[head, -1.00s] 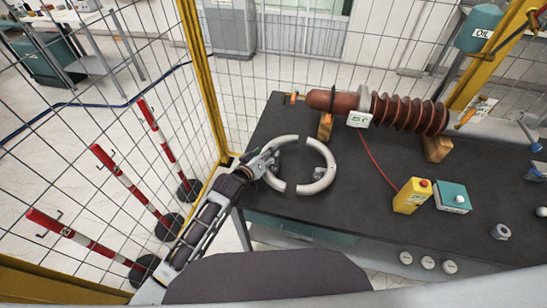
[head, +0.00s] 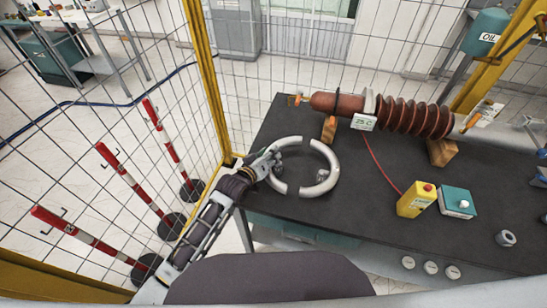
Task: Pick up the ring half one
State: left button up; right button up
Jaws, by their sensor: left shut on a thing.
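Two pale half rings lie on the dark table top and together form a near-complete ring with small gaps. The left ring half (head: 278,185) is at the table's left part, and the right ring half (head: 333,172) curves beside it. My left gripper (head: 272,162) reaches in from the left and is shut on the left side of the left ring half; the fingertips are small and partly hidden by the gripper body. I cannot tell whether this half is lifted off the table. My right gripper is not in view.
A brown ribbed bushing (head: 405,115) rests on wooden blocks at the back of the table (head: 350,220). A yellow box (head: 416,200) and a teal box (head: 456,202) stand at the right. A wire fence with a yellow post (head: 207,80) rises close to the left arm.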

pick_arm(q)
jog(key=shift+r, duration=0.1)
jog(key=shift+r+b, duration=0.35)
jog(key=shift+r, duration=4.6)
